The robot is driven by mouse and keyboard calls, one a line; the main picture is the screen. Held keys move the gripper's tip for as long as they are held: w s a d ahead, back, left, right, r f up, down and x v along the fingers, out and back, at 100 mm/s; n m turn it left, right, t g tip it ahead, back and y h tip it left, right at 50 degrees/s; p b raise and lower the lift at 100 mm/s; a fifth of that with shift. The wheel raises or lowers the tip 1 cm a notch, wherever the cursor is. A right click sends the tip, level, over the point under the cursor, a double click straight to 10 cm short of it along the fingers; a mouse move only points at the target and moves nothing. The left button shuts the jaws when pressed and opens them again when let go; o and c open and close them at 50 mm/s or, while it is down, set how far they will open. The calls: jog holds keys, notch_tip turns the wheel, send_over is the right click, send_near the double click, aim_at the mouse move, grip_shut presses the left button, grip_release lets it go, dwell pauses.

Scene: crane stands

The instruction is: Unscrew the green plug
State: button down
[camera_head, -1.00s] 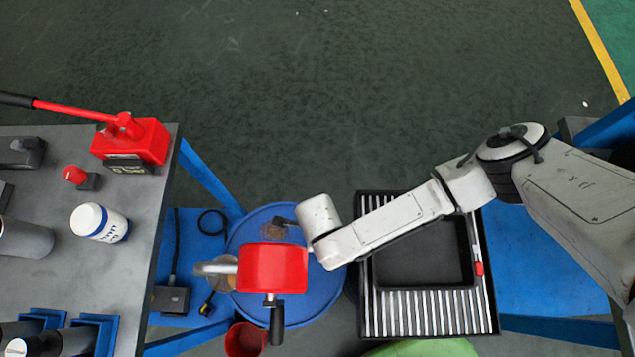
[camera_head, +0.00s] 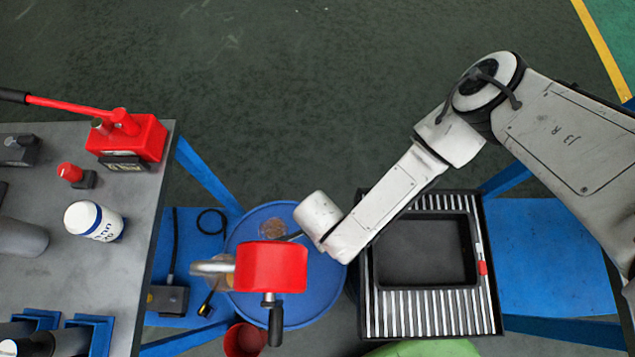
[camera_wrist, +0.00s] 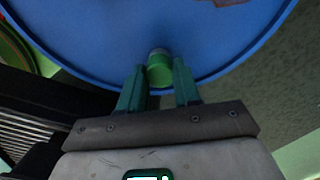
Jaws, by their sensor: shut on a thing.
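The green plug (camera_wrist: 160,74) is in the wrist view, near the rim of the blue drum (camera_wrist: 85,45), with a pale grey part at its far end. My gripper (camera_wrist: 160,70) has its two green fingers on either side of the plug and is shut on it. In the head view the blue drum (camera_head: 322,302) stands on the floor in the middle, with my wrist over its right side. The plug and the fingertips are hidden there. I cannot tell how far the plug is screwed in.
A red hoist block with a hook and crank (camera_head: 271,267) hangs in front of the drum. A black tray on a slatted stand (camera_head: 485,325) is on the right. A grey bench (camera_head: 45,290) with a red pump (camera_head: 135,140) and a white bottle (camera_head: 93,221) is left.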

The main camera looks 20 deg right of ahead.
jog(key=c, duration=0.7)
grip_release()
jog(key=shift+c, duration=0.4)
